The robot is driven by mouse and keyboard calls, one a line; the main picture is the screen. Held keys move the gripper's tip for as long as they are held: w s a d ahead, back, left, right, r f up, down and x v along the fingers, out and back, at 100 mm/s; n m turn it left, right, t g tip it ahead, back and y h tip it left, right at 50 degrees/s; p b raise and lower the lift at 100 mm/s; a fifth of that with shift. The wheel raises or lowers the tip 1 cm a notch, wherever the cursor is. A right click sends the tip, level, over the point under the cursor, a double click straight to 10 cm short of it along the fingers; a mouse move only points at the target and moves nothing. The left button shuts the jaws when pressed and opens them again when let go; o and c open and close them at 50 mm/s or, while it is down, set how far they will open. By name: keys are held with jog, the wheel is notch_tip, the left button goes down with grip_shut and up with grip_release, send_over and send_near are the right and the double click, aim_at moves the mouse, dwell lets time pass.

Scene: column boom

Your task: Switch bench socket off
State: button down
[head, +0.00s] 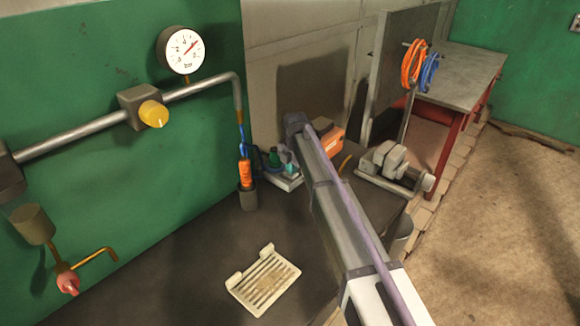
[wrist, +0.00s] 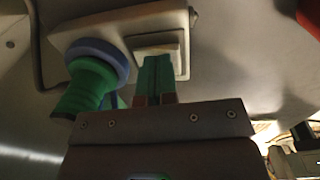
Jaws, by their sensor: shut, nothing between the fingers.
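The bench socket (head: 284,184) is a pale block on the dark bench near the wall, and it also shows in the wrist view (wrist: 116,22). A green plug (wrist: 92,84) with a blue-violet collar sits at its left part in the wrist view. A pale rocker switch (wrist: 160,47) is to the right of the plug. My gripper (wrist: 155,62) has its teal fingers shut together with nothing between them. The fingertips overlap the switch's near edge; I cannot tell whether they touch. In the head view my gripper (head: 290,169) is over the socket, partly hiding it.
An orange box (head: 332,140) stands close behind my arm. A grey holder (head: 247,198) with an orange-handled tool is left of the socket. A grey vise-like device (head: 392,164) is at right. A cream slotted tray (head: 263,281) lies in front, with bare bench around it.

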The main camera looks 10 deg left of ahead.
notch_tip(320, 180, up, 14)
jog(key=w+a+p, duration=0.1)
jog(key=p, duration=1.3)
jog(key=shift+a, duration=0.2)
jog(key=s+d+f+m+b, duration=0.2)
jog(key=s+d+m, duration=1.1)
jog(key=s, duration=0.4)
jog(key=s+d+f+m+b, duration=0.2)
jog(key=s+d+m, duration=1.1)
jog(key=s+m, duration=0.3)
jog(key=shift+s+d+f+h, duration=0.2)
jog(key=shift+s+d+h, duration=0.15)
jog(key=shift+s, duration=0.9)
